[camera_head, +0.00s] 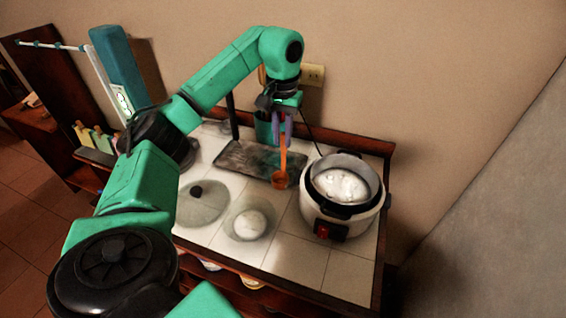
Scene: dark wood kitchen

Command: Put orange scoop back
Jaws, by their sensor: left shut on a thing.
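The orange scoop (281,178) hangs upright with its round cup at the bottom, in front of the back wall. My left gripper (283,133) is shut on the upper part of its handle and points downward. The cup shows over the right end of a dark tray (251,160); I cannot tell whether it touches it. A green holder (264,127) stands behind and to the left of the gripper, partly hidden by it. A light brown handle shows behind my wrist. My right gripper is not in view.
A white rice cooker (356,221), open with white contents, stands right of the scoop. A glass lid (203,203) and a bowl with something white (251,224) lie on the tiled counter (290,256). The counter's front right is clear. A wall socket (312,74) is behind.

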